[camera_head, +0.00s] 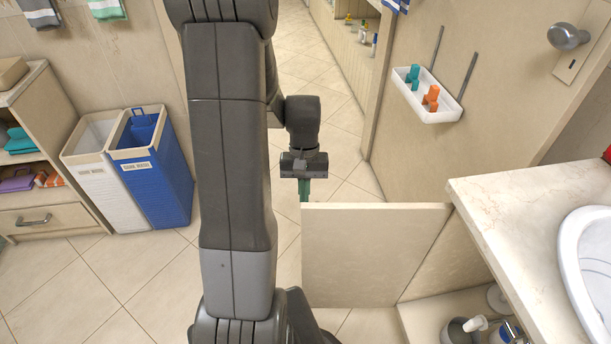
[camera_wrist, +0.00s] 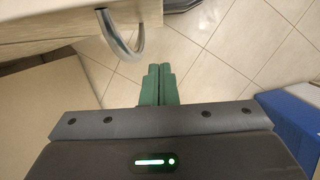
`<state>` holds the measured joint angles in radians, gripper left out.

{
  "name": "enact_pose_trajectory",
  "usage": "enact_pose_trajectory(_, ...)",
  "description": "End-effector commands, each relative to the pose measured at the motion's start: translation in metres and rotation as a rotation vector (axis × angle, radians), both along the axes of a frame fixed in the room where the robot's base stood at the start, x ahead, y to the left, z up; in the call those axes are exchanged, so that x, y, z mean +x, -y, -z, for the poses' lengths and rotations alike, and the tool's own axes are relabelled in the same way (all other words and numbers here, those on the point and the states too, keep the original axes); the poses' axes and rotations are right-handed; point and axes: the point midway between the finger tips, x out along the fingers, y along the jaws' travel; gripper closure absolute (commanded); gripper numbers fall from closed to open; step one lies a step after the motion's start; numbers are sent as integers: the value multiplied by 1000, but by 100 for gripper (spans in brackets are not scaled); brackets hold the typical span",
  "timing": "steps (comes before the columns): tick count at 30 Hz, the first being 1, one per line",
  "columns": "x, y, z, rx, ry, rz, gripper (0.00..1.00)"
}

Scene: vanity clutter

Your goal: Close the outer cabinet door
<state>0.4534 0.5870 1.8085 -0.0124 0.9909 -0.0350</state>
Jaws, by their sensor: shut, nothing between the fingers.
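The outer cabinet door (camera_head: 375,254) stands open in the head view, sticking out to the left from the vanity. No handle shows on the face turned to the head camera. My gripper (camera_head: 305,190) is just beyond the door's free upper left corner, pointing down; the door hides its fingertips. In the wrist view a curved metal handle (camera_wrist: 128,38) juts from a pale panel (camera_wrist: 65,18) at upper left. My green fingers (camera_wrist: 158,84) are together and empty, close to the handle. I cannot tell whether they touch the door.
The vanity counter (camera_head: 500,205) with a white basin (camera_head: 590,255) is at right. A blue bin (camera_head: 160,185) and a white bin (camera_head: 105,185) stand at left. Tiled floor (camera_head: 60,285) is clear.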

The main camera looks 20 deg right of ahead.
Motion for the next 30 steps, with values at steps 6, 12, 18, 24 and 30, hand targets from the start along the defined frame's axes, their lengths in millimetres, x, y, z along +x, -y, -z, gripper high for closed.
enact_pose_trajectory(6, -24, -10, 16, 0, -1, 0, 100)
enact_pose_trajectory(12, -38, -17, 16, 0, -1, 0, 100)
enact_pose_trajectory(18, -41, -18, 16, 0, 1, 0, 100)
enact_pose_trajectory(24, -41, -18, 16, 0, 0, 0, 100)
enact_pose_trajectory(30, -44, -17, 16, 0, 0, -19, 100)
